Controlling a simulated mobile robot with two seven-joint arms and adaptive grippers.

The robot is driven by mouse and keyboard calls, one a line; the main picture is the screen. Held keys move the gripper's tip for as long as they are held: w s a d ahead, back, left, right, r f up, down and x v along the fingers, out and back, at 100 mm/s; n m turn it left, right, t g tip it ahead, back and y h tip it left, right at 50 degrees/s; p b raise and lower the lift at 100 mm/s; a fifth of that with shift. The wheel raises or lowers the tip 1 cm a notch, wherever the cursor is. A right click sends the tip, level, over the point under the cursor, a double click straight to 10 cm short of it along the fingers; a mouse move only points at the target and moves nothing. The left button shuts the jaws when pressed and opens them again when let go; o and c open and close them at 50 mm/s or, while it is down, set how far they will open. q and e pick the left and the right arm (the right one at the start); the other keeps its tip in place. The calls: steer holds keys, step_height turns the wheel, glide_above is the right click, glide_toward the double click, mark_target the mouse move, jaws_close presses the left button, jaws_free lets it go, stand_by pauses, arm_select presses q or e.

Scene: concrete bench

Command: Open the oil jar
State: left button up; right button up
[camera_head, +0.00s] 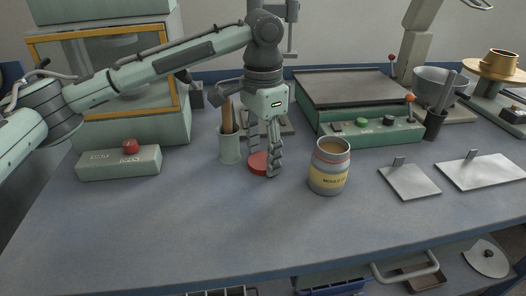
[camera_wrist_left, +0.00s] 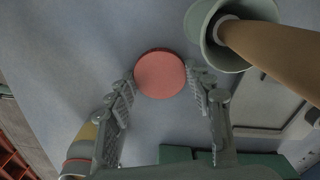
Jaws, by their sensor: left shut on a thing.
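The oil jar (camera_head: 328,168) stands upright on the bench, with a yellow label and a reddish band near its top. Its mouth is uncovered and shows brown inside. Part of it shows at the lower left of the left wrist view (camera_wrist_left: 76,165). A round red lid (camera_head: 258,163) is left of the jar, apart from it. My left gripper (camera_head: 264,172) points down and is shut on the lid, which shows between the fingertips in the left wrist view (camera_wrist_left: 160,75). I cannot tell whether the lid touches the bench. My right gripper is not in view.
A pale green cup (camera_head: 230,148) with brown-handled tools stands close left of my gripper. A switch box (camera_head: 120,163) with a red button is farther left. A green control panel (camera_head: 370,134) is behind the jar, and metal plates (camera_head: 410,182) lie right. The front bench is clear.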

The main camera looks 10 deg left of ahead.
arm_select(q)
steer(key=o, duration=1.3)
